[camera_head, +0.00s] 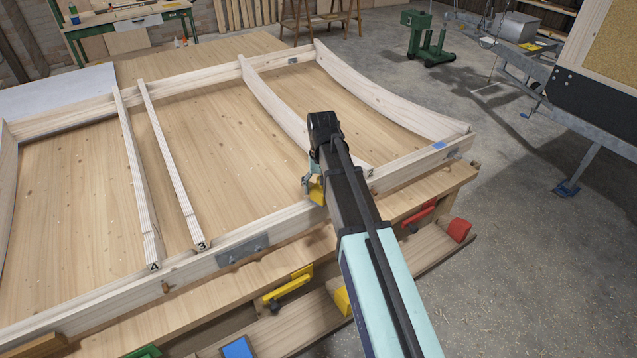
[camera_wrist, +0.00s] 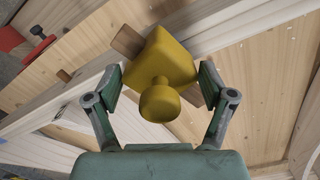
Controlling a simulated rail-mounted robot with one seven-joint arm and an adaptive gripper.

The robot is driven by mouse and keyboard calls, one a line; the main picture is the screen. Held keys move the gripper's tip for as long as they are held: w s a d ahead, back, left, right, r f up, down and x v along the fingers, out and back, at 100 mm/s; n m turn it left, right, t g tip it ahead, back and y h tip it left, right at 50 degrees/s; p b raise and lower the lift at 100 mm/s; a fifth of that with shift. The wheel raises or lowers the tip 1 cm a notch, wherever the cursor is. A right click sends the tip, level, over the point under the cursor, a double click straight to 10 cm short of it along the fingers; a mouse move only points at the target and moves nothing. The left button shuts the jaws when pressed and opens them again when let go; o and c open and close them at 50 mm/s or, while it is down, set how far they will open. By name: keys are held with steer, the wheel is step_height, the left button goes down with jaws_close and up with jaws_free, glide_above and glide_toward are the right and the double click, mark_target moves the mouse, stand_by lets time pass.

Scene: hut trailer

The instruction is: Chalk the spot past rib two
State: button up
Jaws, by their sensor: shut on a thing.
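My gripper (camera_head: 312,186) is over the near rail (camera_head: 275,228) of the timber frame, beside the near end of a curved rib (camera_head: 275,104). It is shut on a yellow block with a round knob (camera_wrist: 160,72), which sits between both fingers in the wrist view. The yellow block (camera_head: 318,191) is partly hidden by my arm in the head view. A brown strip (camera_wrist: 127,41) shows behind it; I cannot tell if it belongs to it. Straight ribs marked 3 (camera_head: 172,165) and 4 (camera_head: 135,175) lie to the left. Another curved rib (camera_head: 385,90) lies to the right. No chalk mark is discernible.
A yellow-handled clamp (camera_head: 288,287) and red clamp parts (camera_head: 419,218) are along the bench's near side. A metal plate (camera_head: 242,250) is on the near rail. Board between the ribs is open. A green machine (camera_head: 428,42) stands on the floor beyond.

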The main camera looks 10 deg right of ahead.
steer(key=shift+s+d, duration=0.2)
steer(key=shift+s, duration=0.35)
steer(key=shift+f+b, duration=0.25)
steer(key=shift+b, duration=0.3)
steer(key=shift+w+a+r+p, duration=0.15)
steer(key=shift+w+p, duration=0.1)
steer(key=shift+w, duration=0.25)
steer(key=shift+w+a+r+p, duration=0.15)
steer(key=shift+w+p, duration=0.05)
steer(key=shift+w, duration=0.25)
steer(key=shift+w+a+r+p, duration=0.15)
steer(key=shift+w+r+p, duration=0.15)
steer(key=shift+r+p, duration=0.85)
steer(key=shift+w+a+r+p, duration=0.1)
steer(key=shift+w+r+p, duration=0.45)
steer(key=shift+r, duration=1)
steer(key=shift+w+a+r+p, duration=0.1)
steer(key=shift+a+r+p, duration=0.05)
steer(key=shift+r+p, duration=1.05)
steer(key=shift+r, duration=0.1)
